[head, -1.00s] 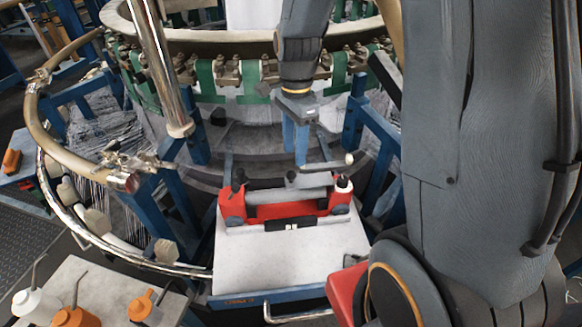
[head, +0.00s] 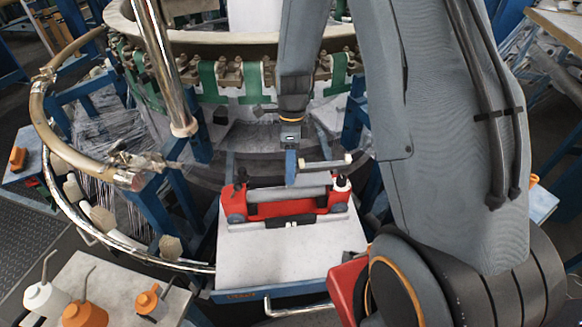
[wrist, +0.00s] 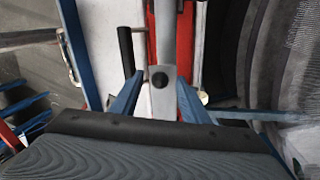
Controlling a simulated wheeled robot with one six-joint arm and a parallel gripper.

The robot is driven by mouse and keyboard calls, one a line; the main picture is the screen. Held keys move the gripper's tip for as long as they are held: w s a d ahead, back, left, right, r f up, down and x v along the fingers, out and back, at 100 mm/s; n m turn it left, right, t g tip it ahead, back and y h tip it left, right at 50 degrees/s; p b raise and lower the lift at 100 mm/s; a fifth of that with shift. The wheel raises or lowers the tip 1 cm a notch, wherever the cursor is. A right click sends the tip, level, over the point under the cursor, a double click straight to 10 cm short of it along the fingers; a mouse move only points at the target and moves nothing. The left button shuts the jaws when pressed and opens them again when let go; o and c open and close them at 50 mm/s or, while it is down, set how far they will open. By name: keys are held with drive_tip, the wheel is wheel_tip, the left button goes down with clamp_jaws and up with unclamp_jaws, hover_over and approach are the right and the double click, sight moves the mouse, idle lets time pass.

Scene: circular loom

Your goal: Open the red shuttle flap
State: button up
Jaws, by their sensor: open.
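The red shuttle (head: 322,204) sits on the pale slab (head: 280,258) in the head view, with a long grey bar (head: 275,193) along its top and dark knobs near its ends. I cannot tell for sure which part is the flap. In the head view my gripper (head: 291,168) is above the shuttle's back edge.
A thin rod with a pale end (head: 345,159) lies just behind the shuttle. A black handle (wrist: 125,50) stands beside the bar in the wrist view. The loom's ring (head: 220,70) rises behind. Bottles (head: 85,313) stand on a side table at lower left.

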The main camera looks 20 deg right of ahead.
drive_tip(key=shift+f, duration=0.35)
clamp_jaws()
